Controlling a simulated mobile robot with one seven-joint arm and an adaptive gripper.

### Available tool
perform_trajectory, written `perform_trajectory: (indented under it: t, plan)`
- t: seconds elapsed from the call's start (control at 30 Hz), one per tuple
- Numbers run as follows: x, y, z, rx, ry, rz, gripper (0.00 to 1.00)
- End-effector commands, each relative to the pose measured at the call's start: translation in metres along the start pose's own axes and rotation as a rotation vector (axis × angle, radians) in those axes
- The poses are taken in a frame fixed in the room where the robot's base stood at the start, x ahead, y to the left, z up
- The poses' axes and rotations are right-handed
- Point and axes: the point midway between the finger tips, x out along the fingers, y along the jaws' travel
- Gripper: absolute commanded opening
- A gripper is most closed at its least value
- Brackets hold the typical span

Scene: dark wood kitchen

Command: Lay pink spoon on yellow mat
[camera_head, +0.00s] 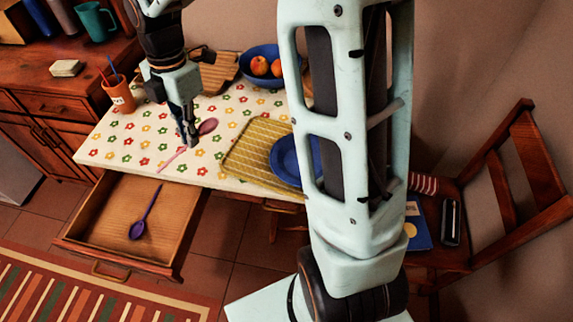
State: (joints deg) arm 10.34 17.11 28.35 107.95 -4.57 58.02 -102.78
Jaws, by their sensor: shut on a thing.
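The pink spoon (207,127) is at the flowered tabletop, its bowl up and to the right and its thin handle running down and to the left. My gripper (190,142) points down over the table and is shut on the spoon near its middle. I cannot tell whether the spoon touches the cloth or is slightly above it. The yellow mat (243,150) lies on the table to the right of my gripper. A blue plate (284,160) sits on the right part of the mat, partly hidden by my arm.
An open drawer (105,222) below the table holds a purple spoon (139,229). A blue bowl with fruit (262,82) and a wooden board (219,74) stand at the back. An orange cup (121,97) is at the left. A wooden chair (500,200) stands at the right.

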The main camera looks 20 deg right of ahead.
Motion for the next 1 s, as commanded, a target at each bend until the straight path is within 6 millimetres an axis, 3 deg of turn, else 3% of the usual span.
perform_trajectory:
  t: [0.03,0.2,0.37,0.47,0.77,1.0]
  plan:
    - [0.011,0.002,-0.005,-0.085,0.003,-0.007,0.00]
    - [0.020,0.005,-0.015,-0.296,0.010,-0.024,0.00]
    - [0.023,0.004,-0.014,-0.374,0.013,-0.032,0.00]
    - [0.029,-0.001,0.001,-0.378,0.013,-0.033,0.00]
    - [0.057,-0.028,0.072,-0.373,0.015,-0.032,0.00]
    - [0.094,-0.038,0.104,-0.378,0.015,-0.033,0.00]
